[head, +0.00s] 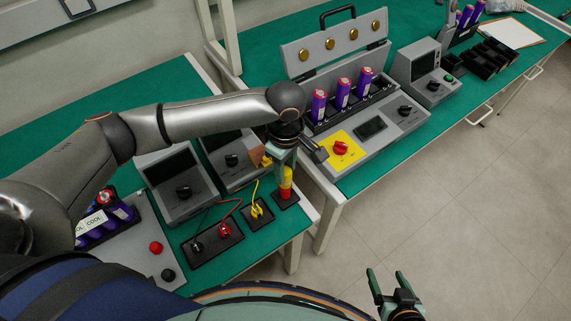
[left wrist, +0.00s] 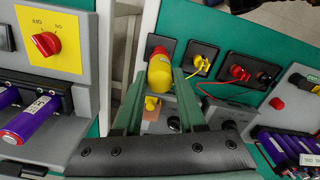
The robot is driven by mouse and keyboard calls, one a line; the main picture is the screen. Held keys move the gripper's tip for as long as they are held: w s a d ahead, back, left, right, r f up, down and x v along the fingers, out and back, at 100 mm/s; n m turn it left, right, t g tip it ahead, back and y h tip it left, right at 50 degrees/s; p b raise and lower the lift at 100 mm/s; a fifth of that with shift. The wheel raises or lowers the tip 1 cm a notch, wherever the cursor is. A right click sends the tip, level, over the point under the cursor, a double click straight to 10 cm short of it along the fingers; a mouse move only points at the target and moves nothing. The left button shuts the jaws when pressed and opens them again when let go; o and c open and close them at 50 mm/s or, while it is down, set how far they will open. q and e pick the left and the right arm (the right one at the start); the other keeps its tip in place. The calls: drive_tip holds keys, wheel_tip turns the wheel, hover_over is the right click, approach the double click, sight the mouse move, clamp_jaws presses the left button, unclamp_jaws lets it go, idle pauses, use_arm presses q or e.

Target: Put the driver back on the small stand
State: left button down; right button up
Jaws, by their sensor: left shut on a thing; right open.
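The driver (head: 286,186), with a yellow body and a red end, hangs roughly upright below my left gripper (head: 284,165), which is shut on it. It also shows in the left wrist view (left wrist: 159,72) between the two green fingers. The small dark stand (head: 290,202) is right under the driver at the table corner; it also shows in the left wrist view (left wrist: 168,42). The driver's lower end overlaps the stand, and I cannot tell whether they touch. My right gripper (head: 387,287) is open and empty, low over the floor area.
Beside the stand are a dark pad (head: 258,215) with a yellow connector and a longer pad (head: 213,247) with red and black leads. Grey meter boxes (head: 172,187) stand behind. A grey console (head: 375,125) with purple cells is on the other table. A gap separates the tables.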

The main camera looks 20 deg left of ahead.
use_arm(q)
drive_tip(key=shift+c, duration=2.1)
unclamp_jaws()
wheel_tip(320, 180, up, 2)
drive_tip(key=p, duration=0.3)
drive_tip(key=shift+r, duration=2)
drive_tip(key=shift+s+f, duration=0.1)
